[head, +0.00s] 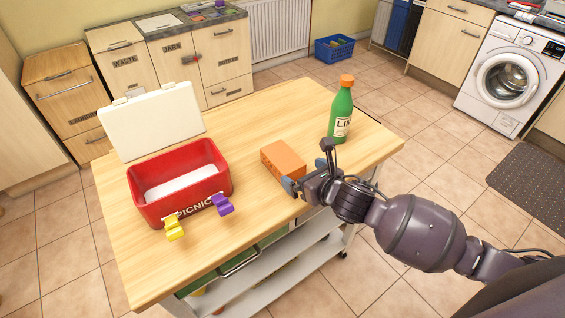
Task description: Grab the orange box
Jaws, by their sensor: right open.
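The orange box (283,159) lies on the wooden top of the kitchen trolley, right of its middle. My right gripper (291,187) is at the near right corner of the box, with its fingers low over the trolley's front edge. It is open, and the box is not held in it. The far finger is partly hidden, so I cannot tell whether it touches the box. My left gripper is not in view.
A red picnic box (180,182) with its white lid (152,122) raised stands left on the trolley top (255,120). Yellow (174,228) and purple (222,204) clips are at its front. A green bottle (341,112) stands behind my right gripper. The top's back middle is clear.

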